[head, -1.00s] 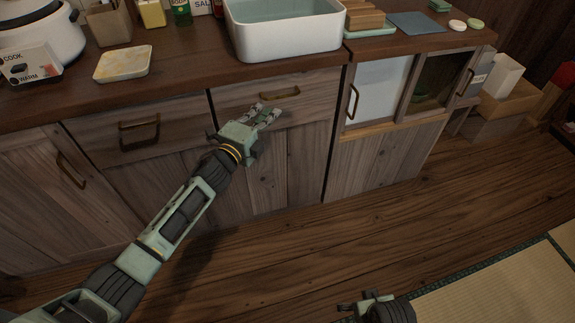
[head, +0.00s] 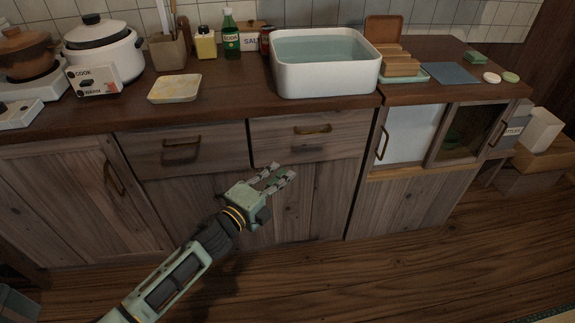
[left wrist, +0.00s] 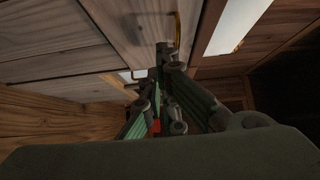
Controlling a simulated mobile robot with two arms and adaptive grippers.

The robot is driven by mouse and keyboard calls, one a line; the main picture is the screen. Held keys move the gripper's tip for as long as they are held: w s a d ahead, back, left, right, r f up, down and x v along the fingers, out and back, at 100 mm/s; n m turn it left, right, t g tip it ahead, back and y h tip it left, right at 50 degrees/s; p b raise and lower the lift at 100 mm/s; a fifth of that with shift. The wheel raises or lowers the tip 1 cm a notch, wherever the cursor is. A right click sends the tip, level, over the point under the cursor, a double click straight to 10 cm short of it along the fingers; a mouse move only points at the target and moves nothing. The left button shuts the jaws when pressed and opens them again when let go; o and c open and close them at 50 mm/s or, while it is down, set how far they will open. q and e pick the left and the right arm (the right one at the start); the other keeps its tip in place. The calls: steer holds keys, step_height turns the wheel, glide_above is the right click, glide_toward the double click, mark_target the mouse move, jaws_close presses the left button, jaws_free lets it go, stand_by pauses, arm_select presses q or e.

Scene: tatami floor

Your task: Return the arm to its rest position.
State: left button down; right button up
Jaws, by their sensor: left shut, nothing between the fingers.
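My left arm comes in from the lower left of the head view. Its green-grey left gripper (head: 280,174) is in front of the wooden cabinet, just below the right drawer (head: 310,136) and its brass handle. The gripper is shut and empty, and it looks apart from the drawer. In the left wrist view the fingers (left wrist: 162,85) point at the wooden cabinet front, with a brass handle beyond the tips. My right gripper is not in view now.
The counter carries a white basin (head: 326,80) of water, a rice cooker (head: 103,50), a yellowish tray (head: 174,89), a soda bottle (head: 231,38) and a blue mat (head: 450,73). The left drawer (head: 183,150) is closed. Wooden floor (head: 400,275) is clear in front.

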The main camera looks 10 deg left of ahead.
arm_select(q)
steer(key=s+a+f+n+g+y, duration=0.3)
steer(key=s+f+n, duration=0.3)
steer(key=f, duration=0.4)
steer(key=s+a+f+n+g+y, duration=0.25)
steer(key=s+f+n, duration=0.25)
steer(key=s+f, duration=0.4)
steer(key=s+a+f+n+g+y, duration=0.3)
steer(key=s+a+f+n, duration=0.15)
steer(key=f, duration=0.65)
steer(key=s+d+f+n+g, duration=0.1)
steer(key=s+f+n+g, duration=0.25)
steer(key=s, duration=0.55)
steer(key=s+f+n+g, duration=0.2)
steer(key=s+f, duration=0.2)
steer(key=s, duration=0.5)
steer(key=s+a+g+p, duration=0.1)
steer(key=s+a+p, duration=0.1)
steer(key=s+p, duration=1.4)
steer(key=shift+s+a, duration=0.35)
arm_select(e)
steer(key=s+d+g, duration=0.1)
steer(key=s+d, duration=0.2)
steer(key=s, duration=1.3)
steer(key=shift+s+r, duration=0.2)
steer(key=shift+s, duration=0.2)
